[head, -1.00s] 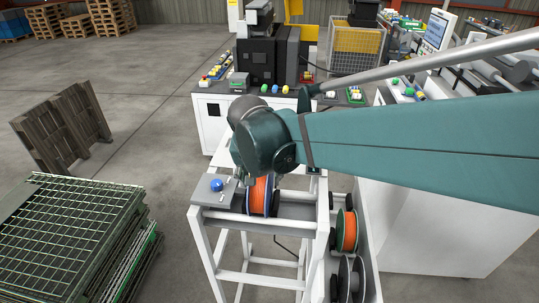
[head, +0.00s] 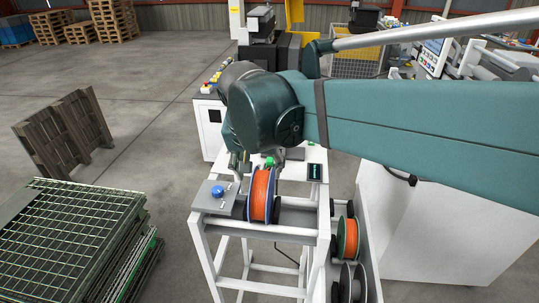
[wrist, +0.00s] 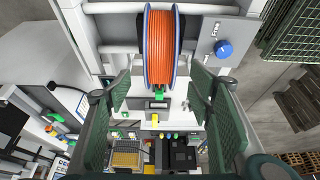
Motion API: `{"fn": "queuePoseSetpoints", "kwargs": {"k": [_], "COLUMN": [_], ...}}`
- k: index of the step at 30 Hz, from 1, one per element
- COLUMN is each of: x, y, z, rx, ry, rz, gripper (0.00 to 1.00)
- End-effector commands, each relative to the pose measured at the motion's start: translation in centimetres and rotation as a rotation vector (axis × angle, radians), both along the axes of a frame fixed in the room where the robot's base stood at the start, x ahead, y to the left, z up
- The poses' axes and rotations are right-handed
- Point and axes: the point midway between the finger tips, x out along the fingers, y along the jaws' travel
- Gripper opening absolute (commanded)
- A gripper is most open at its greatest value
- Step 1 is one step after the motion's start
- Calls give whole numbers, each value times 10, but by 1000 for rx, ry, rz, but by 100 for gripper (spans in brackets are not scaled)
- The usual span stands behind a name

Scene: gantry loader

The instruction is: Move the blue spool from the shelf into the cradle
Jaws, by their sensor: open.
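The blue spool (head: 262,196), with blue flanges and orange winding, stands upright in the cradle (head: 233,206) on top of the white stand. In the wrist view the blue spool (wrist: 160,48) sits between the cradle's side supports, its flanges upright. My gripper (head: 257,168) is just above and behind the spool in the head view. In the wrist view my gripper (wrist: 160,95) has its two green-padded fingers spread wide on either side, with nothing between the pads. The spool's lower part is hidden by the cradle.
A shelf at the stand's right holds a green-flanged orange spool (head: 348,238) and a grey spool (head: 352,282). Wire-mesh panels (head: 70,235) are stacked at left. A machine bench stands behind.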

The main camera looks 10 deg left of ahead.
Motion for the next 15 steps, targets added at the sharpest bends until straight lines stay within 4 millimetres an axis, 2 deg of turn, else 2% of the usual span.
{"fn": "queuePoseSetpoints", "kwargs": {"k": [6,15], "x": [-6,-7], "y": [0,0], "z": [15,18], "rx": [0,0], "ry": [0,0], "rz": [0,-1], "gripper": [52,52]}}
